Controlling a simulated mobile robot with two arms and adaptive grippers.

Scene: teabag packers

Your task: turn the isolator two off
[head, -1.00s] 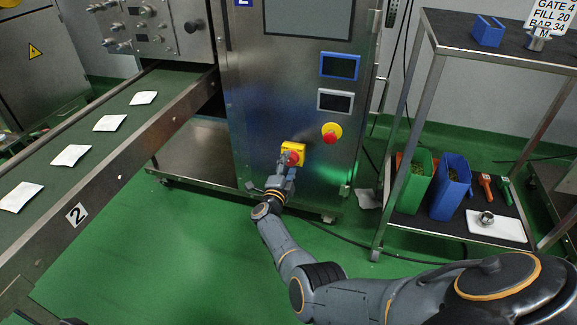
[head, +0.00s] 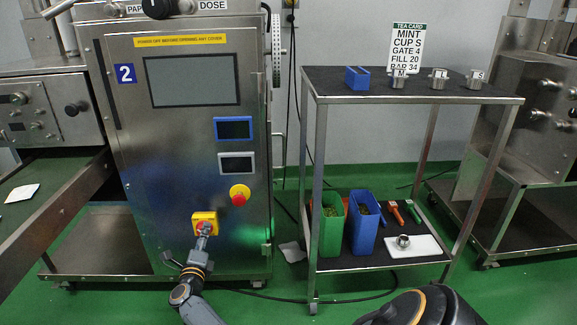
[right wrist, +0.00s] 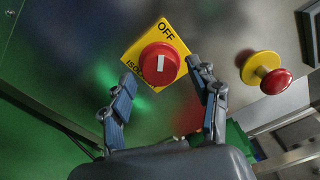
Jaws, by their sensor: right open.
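Isolator two is a yellow plate (head: 196,217) with a red rotary knob, low on the front of the steel machine marked 2 (head: 125,74). In the right wrist view the yellow plate (right wrist: 139,45) reads OFF at its upper edge. The red knob (right wrist: 149,70) has a white mark lying nearly upright in the picture, close to the OFF side. My right gripper (head: 204,234) is in front of the isolator and partly hides it. In the right wrist view its fingers (right wrist: 161,78) are spread, one at each side below the knob, with no clear contact. My left gripper is out of view.
A red emergency button on yellow (head: 239,196) is up and right of the isolator; it also shows in the right wrist view (right wrist: 274,80). A rack (head: 312,180) with cups and bins stands right of the machine. A cable lies on the green floor.

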